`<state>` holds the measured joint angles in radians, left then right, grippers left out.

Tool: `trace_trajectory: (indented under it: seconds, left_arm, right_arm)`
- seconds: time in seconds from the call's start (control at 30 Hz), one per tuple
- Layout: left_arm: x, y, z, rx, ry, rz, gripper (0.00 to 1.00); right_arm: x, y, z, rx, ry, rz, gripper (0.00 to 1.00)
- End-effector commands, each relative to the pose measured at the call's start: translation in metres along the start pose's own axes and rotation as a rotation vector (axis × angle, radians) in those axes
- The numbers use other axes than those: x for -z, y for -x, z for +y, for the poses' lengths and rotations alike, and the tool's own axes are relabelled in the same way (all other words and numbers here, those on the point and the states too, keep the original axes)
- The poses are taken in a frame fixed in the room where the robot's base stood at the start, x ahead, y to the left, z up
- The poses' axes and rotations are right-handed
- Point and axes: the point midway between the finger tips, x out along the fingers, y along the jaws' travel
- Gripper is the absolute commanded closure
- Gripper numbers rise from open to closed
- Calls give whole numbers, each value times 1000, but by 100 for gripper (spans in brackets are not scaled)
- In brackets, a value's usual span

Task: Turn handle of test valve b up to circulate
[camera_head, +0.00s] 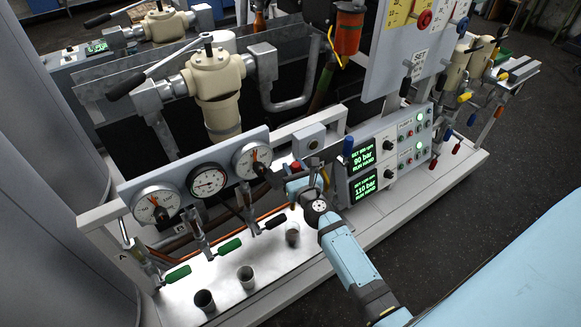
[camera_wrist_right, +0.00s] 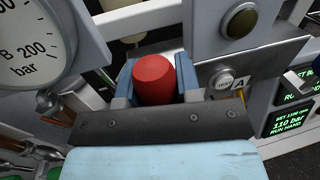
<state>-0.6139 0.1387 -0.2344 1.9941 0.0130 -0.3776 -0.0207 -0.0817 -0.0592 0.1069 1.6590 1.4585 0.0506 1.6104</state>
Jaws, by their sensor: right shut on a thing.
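My right gripper (camera_head: 292,170) is at the right end of the gauge row, just right of the right gauge (camera_head: 251,160). In the right wrist view its two blue fingers (camera_wrist_right: 154,82) are on either side of a red cylindrical handle (camera_wrist_right: 153,78), shut on it. The handle's red end also shows in the head view (camera_head: 295,167). The handle points toward the wrist camera; the valve body behind it is hidden, and no letter marks it clearly. Several green-handled valves, one of them here (camera_head: 230,245), hang below the gauges. My left gripper is not in view.
Metal cups (camera_head: 245,275) stand on the white tray (camera_head: 182,302) below. A control panel with green displays (camera_head: 363,160) is close to the right of my right gripper. Dark floor (camera_head: 445,215) lies open in front.

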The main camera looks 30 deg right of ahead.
Motion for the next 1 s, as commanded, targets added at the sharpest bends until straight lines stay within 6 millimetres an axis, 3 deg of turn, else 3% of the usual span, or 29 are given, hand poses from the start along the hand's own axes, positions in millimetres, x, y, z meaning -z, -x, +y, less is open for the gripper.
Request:
trace_trajectory:
  seconds: [0.6, 0.63, 0.7, 1.0]
  left_arm:
    - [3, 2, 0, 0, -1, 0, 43]
    - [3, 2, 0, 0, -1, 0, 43]
    - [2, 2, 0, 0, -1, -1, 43]
    - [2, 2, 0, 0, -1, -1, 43]
  right_arm:
    - [-6, -4, -4, 2, -44, -2, 100]
    - [-6, -3, -4, 3, -44, -2, 61]
    - [-5, -3, -4, 2, -43, -1, 45]
    - [-2, -2, -3, 1, -39, 4, 43]
